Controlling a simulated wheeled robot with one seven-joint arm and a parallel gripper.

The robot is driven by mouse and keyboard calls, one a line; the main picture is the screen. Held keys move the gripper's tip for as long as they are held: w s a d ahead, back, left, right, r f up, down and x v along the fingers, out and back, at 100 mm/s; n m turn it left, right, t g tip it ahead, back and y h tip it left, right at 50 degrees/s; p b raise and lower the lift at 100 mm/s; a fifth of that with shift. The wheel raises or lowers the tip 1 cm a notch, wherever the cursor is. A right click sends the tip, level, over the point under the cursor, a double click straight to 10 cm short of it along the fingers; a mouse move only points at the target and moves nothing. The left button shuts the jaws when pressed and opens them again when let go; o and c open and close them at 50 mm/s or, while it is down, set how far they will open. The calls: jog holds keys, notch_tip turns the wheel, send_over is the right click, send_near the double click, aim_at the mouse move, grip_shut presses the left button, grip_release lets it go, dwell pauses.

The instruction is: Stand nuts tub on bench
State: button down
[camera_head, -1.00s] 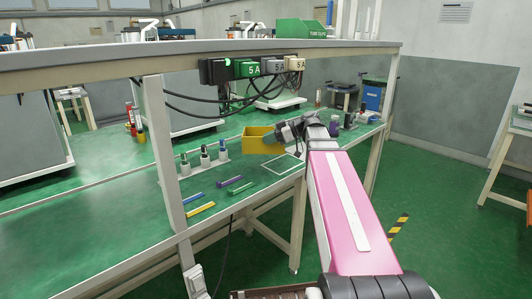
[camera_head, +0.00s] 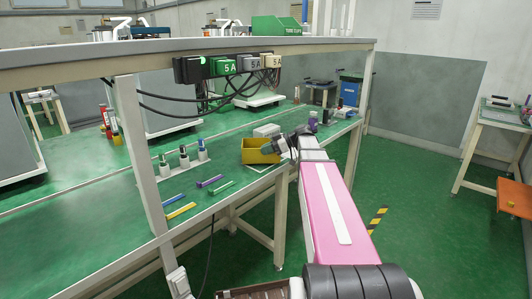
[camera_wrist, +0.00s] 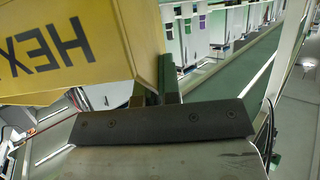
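The nuts tub is an open yellow bin (camera_head: 256,151) at the bench's front edge in the head view. In the wrist view its yellow wall (camera_wrist: 70,45), lettered "HEX", fills the upper left. My gripper (camera_head: 272,148) is at the tub's right side. In the wrist view my gripper (camera_wrist: 156,85) has its fingers close together at the tub's edge and appears shut on its wall. The tub partly covers a white outline (camera_head: 283,163) on the green bench top (camera_head: 100,190). I cannot tell whether its base touches the bench.
A white box (camera_head: 266,130) sits behind the tub. A rack of bottles (camera_head: 184,163) and several coloured bars (camera_head: 181,210) lie to the left. A purple container (camera_head: 312,121) stands to the right. A shelf with sockets (camera_head: 225,68) overhangs the bench.

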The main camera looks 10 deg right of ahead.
jog(key=shift+f, duration=0.5)
jog(key=c, duration=1.3)
grip_release()
jog(key=shift+c, duration=0.2)
jog(key=shift+r, duration=0.1)
jog(key=v, duration=1.2)
